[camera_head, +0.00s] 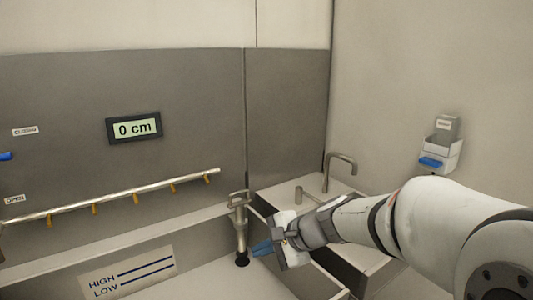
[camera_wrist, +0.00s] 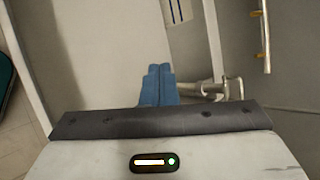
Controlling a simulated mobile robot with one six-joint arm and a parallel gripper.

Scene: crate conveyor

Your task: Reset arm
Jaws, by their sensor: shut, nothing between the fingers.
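My gripper (camera_head: 263,248) has blue fingers and is at the end of my arm, which reaches in from the right in the head view. The fingers are shut and empty. In the wrist view the two blue fingers (camera_wrist: 158,84) lie side by side. The tips are close to a metal standpipe with a handle (camera_head: 240,222) at the basin's right end, to the right of it in the head view. The pipe also shows in the wrist view (camera_wrist: 226,88), just right of the fingers. I cannot tell whether they touch.
A metal rail with yellow nozzles (camera_head: 120,196) runs above the basin. A HIGH/LOW label (camera_head: 128,272) is on the basin. A sink with a faucet (camera_head: 341,162) and a wall dispenser (camera_head: 441,150) stand at the right.

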